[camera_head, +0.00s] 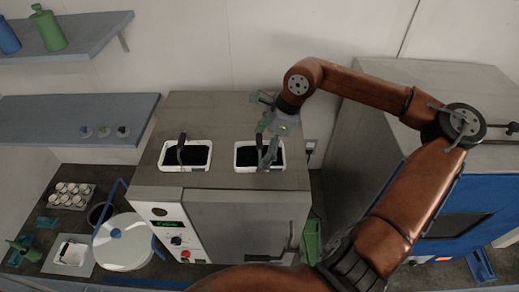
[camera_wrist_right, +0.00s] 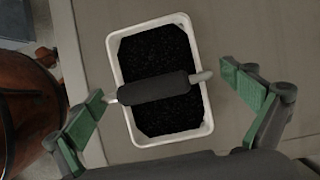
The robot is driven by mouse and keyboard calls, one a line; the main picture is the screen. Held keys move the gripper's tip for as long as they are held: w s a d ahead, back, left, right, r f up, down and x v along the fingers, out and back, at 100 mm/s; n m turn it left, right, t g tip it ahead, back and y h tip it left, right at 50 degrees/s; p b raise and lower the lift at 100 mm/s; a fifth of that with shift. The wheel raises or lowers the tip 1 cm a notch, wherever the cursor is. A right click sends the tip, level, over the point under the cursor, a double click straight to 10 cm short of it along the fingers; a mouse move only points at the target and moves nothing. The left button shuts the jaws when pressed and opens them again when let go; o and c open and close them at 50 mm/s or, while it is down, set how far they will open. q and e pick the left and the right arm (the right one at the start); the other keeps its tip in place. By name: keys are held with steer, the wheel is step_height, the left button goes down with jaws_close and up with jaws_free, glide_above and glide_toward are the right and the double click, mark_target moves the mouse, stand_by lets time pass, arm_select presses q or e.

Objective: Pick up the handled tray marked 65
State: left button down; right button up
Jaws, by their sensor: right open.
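Two white handled trays with black granular contents stand on top of a grey cabinet. The left tray (camera_head: 162,165) and the right tray (camera_head: 238,166) each have a dark handle across the middle. I cannot read a 65 on either. My right gripper (camera_head: 267,152) is above the right tray and partly hides it. In the right wrist view the right gripper (camera_wrist_right: 163,82) is open, its green pads on either side of the tray's black handle (camera_wrist_right: 155,87), with visible gaps. That tray's white rim (camera_wrist_right: 172,138) is fully visible there. My left gripper is not in view.
The grey cabinet (camera_head: 245,215) has a green display and knobs on its front. A shelf (camera_head: 60,115) with small knobbed items is on the left. A white round container (camera_head: 125,245) stands at the lower left. A larger grey and blue machine (camera_head: 440,80) stands on the right.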

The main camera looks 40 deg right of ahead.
steer(key=shift+s+a, duration=0.1)
steer(key=shift+a, duration=0.05)
steer(key=shift+f, duration=0.1)
steer(key=shift+c, duration=0.5)
steer(key=c, duration=1)
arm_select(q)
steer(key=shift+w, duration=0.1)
arm_select(e)
steer(key=c, duration=0.3)
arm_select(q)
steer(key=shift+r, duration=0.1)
arm_select(e)
steer(key=shift+c, duration=0.2)
